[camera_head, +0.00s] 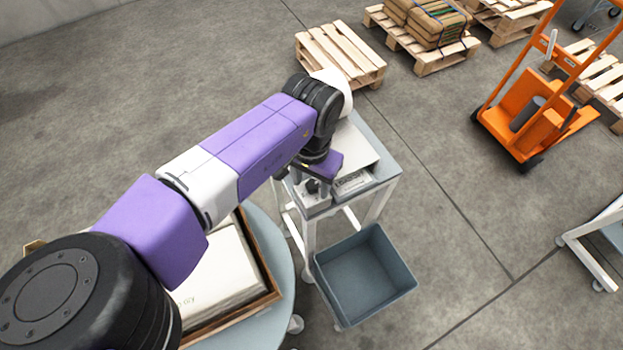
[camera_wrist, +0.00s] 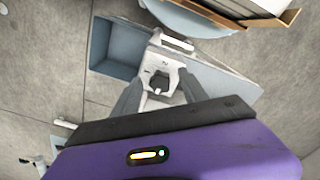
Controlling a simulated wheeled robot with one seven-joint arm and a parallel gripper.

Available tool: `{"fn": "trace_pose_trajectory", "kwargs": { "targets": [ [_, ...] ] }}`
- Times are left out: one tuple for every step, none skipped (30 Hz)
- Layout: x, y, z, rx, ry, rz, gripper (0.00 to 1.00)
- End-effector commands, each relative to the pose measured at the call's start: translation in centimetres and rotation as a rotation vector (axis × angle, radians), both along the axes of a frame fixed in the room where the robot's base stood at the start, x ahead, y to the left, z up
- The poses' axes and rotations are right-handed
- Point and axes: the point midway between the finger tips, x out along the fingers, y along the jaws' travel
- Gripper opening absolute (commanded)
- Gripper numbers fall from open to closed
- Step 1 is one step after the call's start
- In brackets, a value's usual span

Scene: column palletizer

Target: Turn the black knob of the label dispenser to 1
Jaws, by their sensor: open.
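The label dispenser is a pale grey box (camera_head: 312,204) on a small white stand, partly hidden by my arm in the head view. Its black knob (camera_head: 312,186) shows at the front. In the wrist view the knob (camera_wrist: 160,80) sits on the light panel (camera_wrist: 160,62) with a small white mark at its lower edge. The panel's printing is too small to read. My gripper (camera_wrist: 162,76) is open, with one grey finger on each side of the knob. I cannot tell whether the fingers touch it. In the head view my gripper (camera_head: 321,186) is over the dispenser.
A blue-grey bin (camera_head: 364,276) stands below the stand's front edge (camera_head: 378,190). A round table with a wooden-edged tray (camera_head: 268,290) of white sacks is at left. Wooden pallets (camera_head: 340,52) and an orange pallet truck (camera_head: 535,105) are farther back. Open floor lies to the right.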

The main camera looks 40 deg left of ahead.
Motion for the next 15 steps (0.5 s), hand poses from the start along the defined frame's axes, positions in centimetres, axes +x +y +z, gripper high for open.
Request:
{"fn": "trace_pose_trajectory", "kwargs": {
  "targets": [
    [0.0, -0.02, -0.1, 0.0, 0.0, 0.0, 0.51],
    [0.01, -0.02, -0.13, 0.0, 0.0, -0.001, 0.51],
    [0.02, -0.03, -0.15, 0.0, 0.0, -0.001, 0.51],
    [0.02, -0.03, -0.16, 0.0, 0.0, -0.001, 0.51],
    [0.03, -0.03, -0.16, 0.0, 0.0, -0.001, 0.51],
    [0.03, -0.04, -0.15, 0.0, -0.001, -0.001, 0.51],
    [0.03, -0.04, -0.15, 0.0, -0.001, -0.001, 0.51],
    [0.03, -0.04, -0.15, 0.0, -0.001, -0.001, 0.47],
    [0.03, -0.05, -0.15, 0.0, -0.001, -0.001, 0.4],
    [0.03, -0.05, -0.14, 0.0, -0.001, -0.001, 0.34],
    [0.03, -0.05, -0.14, 0.0, -0.001, -0.001, 0.28],
    [0.03, -0.05, -0.14, 0.0, -0.001, -0.001, 0.2],
    [0.03, -0.05, -0.14, 0.0, -0.001, -0.001, 0.14],
    [0.03, -0.05, -0.13, 0.0, -0.001, -0.001, 0.08],
    [0.04, -0.04, -0.13, 0.0, -0.001, -0.001, 0.0]
  ]
}}
